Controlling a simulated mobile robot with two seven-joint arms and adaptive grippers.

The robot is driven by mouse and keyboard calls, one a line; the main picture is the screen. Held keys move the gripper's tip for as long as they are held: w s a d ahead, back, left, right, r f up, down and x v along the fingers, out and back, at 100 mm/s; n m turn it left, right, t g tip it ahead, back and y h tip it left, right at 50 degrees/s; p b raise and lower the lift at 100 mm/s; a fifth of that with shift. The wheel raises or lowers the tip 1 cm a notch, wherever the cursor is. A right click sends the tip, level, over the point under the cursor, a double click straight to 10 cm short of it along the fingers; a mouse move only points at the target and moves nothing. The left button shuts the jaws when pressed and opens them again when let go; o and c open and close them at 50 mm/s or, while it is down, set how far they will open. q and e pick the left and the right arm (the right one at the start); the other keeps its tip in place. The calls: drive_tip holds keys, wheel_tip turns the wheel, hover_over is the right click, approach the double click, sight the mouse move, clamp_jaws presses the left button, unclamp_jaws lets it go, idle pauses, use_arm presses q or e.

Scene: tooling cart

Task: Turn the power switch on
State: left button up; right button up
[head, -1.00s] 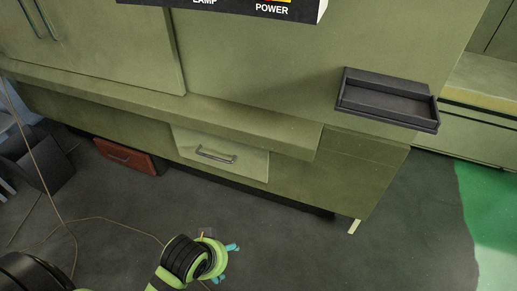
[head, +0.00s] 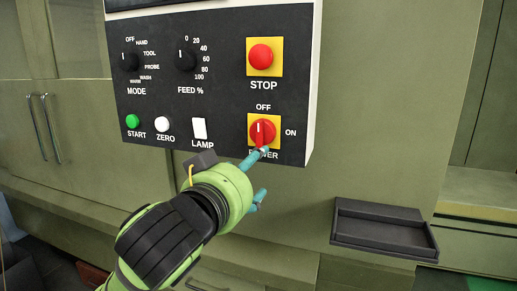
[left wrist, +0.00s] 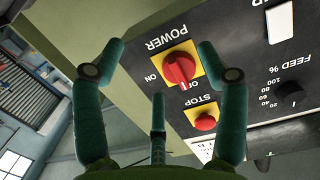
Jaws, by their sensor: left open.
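The power switch (head: 262,131) is a red rotary knob on a yellow plate at the panel's lower right. Its white mark points up toward OFF; ON is printed to its right. In the left wrist view the switch (left wrist: 180,68) shows between the fingers, beyond their tips. My left gripper (head: 258,178) is open and empty, just below the switch, with one teal fingertip overlapping the POWER label and the knob's lower edge. I cannot tell whether it touches. The left wrist view shows its fingers (left wrist: 161,50) spread apart. My right gripper is not in view.
The red STOP button (head: 261,55) sits above the switch. The MODE knob (head: 130,62), FEED knob (head: 185,60), green START button (head: 132,121), white ZERO button (head: 162,124) and LAMP rocker (head: 199,128) are to the left. A dark tray (head: 383,253) juts out at lower right.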

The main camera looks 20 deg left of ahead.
sight(258, 136)
use_arm(q)
drive_tip(key=shift+t, duration=0.6)
drive_tip(key=r+p, duration=0.1)
drive_tip(key=r, duration=0.2)
drive_tip(key=r+p, duration=0.1)
drive_tip(key=r, duration=0.1)
drive_tip(key=shift+w+a+r+p, duration=0.1)
drive_tip(key=shift+w+a+p, duration=0.05)
drive_tip(key=shift+w+p, duration=0.2)
drive_tip(key=w, duration=0.2)
drive_tip(key=w+p, duration=0.1)
drive_tip(key=w, duration=0.1)
drive_tip(key=shift+w+f, duration=0.2)
drive_tip(key=shift+w, duration=0.45)
drive_tip(key=c, duration=1.2)
